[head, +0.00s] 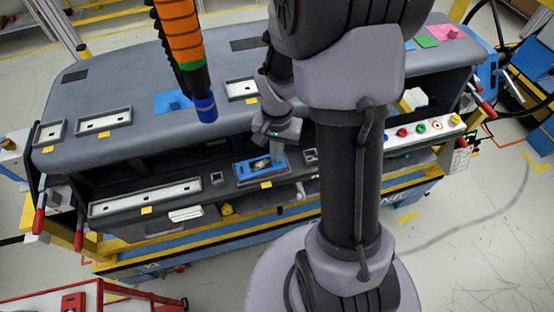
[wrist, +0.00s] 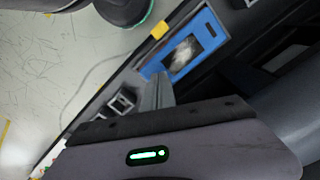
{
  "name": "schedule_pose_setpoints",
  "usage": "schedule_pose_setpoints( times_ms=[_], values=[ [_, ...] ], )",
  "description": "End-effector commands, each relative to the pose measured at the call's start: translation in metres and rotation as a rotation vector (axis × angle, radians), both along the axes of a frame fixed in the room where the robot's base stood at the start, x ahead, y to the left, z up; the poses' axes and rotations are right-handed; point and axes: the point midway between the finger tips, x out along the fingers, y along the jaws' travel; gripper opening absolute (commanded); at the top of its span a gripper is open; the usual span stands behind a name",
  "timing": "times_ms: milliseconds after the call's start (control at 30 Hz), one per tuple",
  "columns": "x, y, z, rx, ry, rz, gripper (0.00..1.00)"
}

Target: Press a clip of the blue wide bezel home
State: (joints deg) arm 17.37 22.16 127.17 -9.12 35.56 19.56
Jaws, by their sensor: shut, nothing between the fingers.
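The blue wide bezel (head: 243,173) sits in the lower front panel of the dashboard module, next to a yellow tag (head: 266,184). Its frame also shows in the wrist view (wrist: 204,25), around a darker opening with a pale patch inside. My gripper (head: 278,157) is shut and empty, pointing down at the right end of the bezel. In the wrist view its grey fingers (wrist: 157,92) end close to the near end of the bezel. I cannot tell whether the fingertips touch it. The clips are too small to make out, and my gripper partly covers the bezel's right end.
A long pale-framed slot (head: 145,198) lies left of the bezel, with a small square socket (head: 217,178) between. An orange and black hanging tool (head: 181,45) hangs above the dash top. A row of coloured buttons (head: 420,129) is at the right. The dark recess is behind the panel.

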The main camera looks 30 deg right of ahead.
Motion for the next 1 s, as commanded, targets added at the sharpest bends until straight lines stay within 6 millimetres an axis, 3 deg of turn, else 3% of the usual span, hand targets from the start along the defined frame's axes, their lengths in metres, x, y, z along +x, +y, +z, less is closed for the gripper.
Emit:
schedule_pose_setpoints(
  times_ms=[1000],
  values=[
    [-0.001, 0.0, -0.012, 0.001, 0.002, 0.0, 0.0]
  ],
)
